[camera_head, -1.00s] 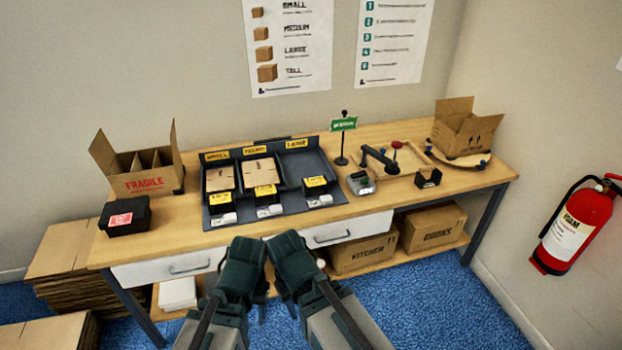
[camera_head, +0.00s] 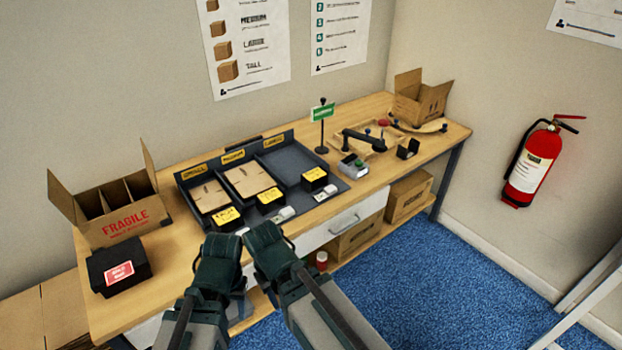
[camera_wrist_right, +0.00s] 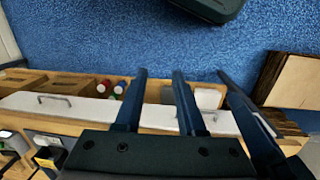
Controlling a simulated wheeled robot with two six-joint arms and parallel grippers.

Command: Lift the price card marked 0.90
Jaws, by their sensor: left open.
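Three yellow price cards sit on small black blocks along the front of the dark sorting tray (camera_head: 290,165): a left card (camera_head: 226,215), a middle card (camera_head: 270,196) and a right card (camera_head: 314,174). Their print is too small to read, so I cannot tell which is marked 0.90. My left gripper (camera_head: 221,240) is open at the bench's front edge, just in front of the left card. My right gripper (camera_head: 263,234) is close beside it. In the right wrist view its two fingers (camera_wrist_right: 157,90) stand apart with nothing between them.
A FRAGILE carton (camera_head: 128,212) and a black box (camera_head: 119,268) stand on the left of the bench. A fire extinguisher (camera_head: 533,165) hangs on the right wall.

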